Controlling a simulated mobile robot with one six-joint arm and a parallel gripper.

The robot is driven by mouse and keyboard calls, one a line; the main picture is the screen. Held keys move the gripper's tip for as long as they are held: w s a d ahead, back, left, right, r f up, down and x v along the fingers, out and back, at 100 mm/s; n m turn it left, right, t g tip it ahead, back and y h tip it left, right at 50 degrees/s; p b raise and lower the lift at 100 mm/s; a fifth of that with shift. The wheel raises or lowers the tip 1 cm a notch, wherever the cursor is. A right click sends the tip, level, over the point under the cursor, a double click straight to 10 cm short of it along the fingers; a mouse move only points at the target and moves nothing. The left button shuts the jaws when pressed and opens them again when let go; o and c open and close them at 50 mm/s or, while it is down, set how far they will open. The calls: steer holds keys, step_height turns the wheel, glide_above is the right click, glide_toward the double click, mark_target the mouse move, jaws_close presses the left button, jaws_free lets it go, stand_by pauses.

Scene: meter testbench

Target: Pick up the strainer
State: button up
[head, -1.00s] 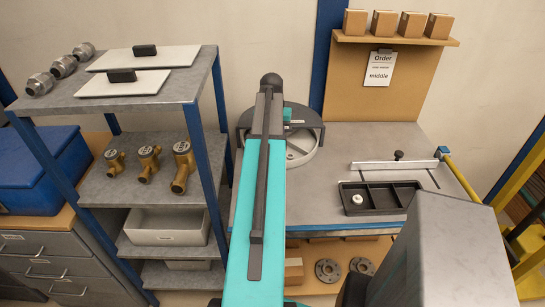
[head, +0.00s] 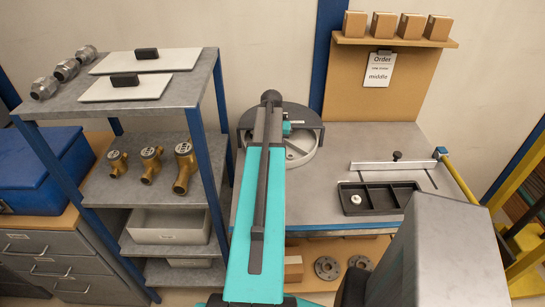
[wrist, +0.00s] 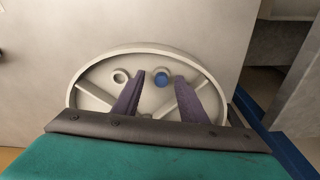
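No thing in view is clearly labelled as the strainer. Three brass Y-shaped fittings of rising size stand on the middle shelf: a small one (head: 117,162), a middle one (head: 151,163) and a large one (head: 185,165). A round grey spoked fixture (head: 299,150) stands at the back left of the bench, partly behind my arm. In the wrist view the fixture (wrist: 100,72) has a ringed hole and a blue round piece (wrist: 161,81). My gripper (wrist: 160,77) is open in front of it, the blue piece showing between its fingers. I cannot tell whether they touch.
A black divided tray (head: 378,197) with a small white piece (head: 355,199) sits on the bench (head: 340,140). A rail (head: 390,165) lies behind it. An order card (head: 379,70) reads "middle". The shelf rack's blue post (head: 209,150) is close left of my arm.

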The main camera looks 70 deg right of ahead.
stand_by(0.3)
jaws_close()
steer(key=shift+r, duration=0.15)
stand_by(0.3)
steer(key=shift+r+b, duration=1)
steer(key=shift+r, duration=0.6)
steer(key=s+a+r+b, duration=0.1)
steer(key=s+a+b, duration=0.3)
steer(key=s+a, duration=0.5)
steer(key=shift+s+a+r, duration=0.25)
steer(key=shift+s+a, duration=0.05)
steer(key=shift+a, duration=1.6)
